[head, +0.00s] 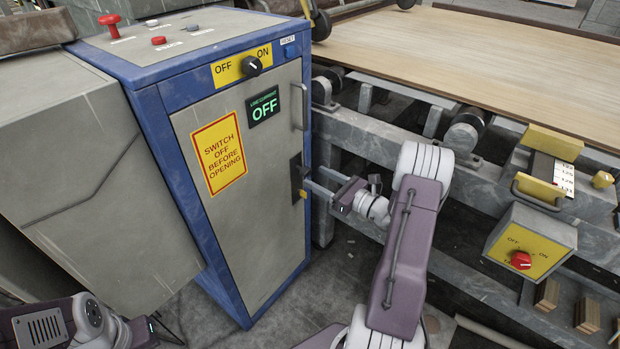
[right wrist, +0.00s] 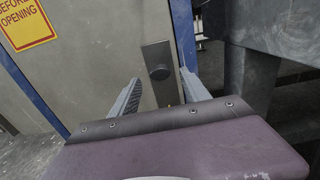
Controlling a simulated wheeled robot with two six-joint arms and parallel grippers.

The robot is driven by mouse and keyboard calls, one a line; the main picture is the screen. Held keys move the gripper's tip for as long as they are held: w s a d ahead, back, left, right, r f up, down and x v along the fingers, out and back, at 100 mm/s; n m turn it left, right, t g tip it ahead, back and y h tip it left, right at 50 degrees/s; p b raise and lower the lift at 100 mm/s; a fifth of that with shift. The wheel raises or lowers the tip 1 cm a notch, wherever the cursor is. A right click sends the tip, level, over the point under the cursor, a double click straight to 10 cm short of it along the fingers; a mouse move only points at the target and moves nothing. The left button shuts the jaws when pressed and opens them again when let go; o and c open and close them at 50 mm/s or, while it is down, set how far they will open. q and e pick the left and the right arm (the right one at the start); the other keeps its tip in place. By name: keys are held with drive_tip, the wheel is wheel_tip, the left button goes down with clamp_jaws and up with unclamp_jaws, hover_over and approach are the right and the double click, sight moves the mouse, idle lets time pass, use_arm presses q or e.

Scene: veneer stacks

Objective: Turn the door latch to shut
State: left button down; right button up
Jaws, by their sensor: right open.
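The grey cabinet door (head: 238,240) in a blue frame looks closed. Its latch is a dark plate (head: 296,172) at the door's right edge with a small yellow-tipped part (head: 302,194). In the right wrist view the latch plate (right wrist: 151,52) carries a round dark knob (right wrist: 159,72); the lever is mostly hidden behind my gripper. My right gripper (head: 314,181) is open in front of the latch, its fingers (right wrist: 160,82) on either side of the plate. I cannot tell whether they touch it. My left arm is at the lower left; its gripper (head: 165,328) shows only partly.
A yellow warning sign (head: 218,153) is on the door. The conveyor frame (head: 400,135) stands close on the right, with a red-knobbed switch box (head: 530,242).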

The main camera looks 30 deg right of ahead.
sight(309, 173)
drive_tip(key=x, duration=0.3)
drive_tip(key=shift+w+a+b, duration=0.15)
drive_tip(key=shift+w+b, duration=0.15)
drive_tip(key=shift+b, duration=0.1)
clamp_jaws()
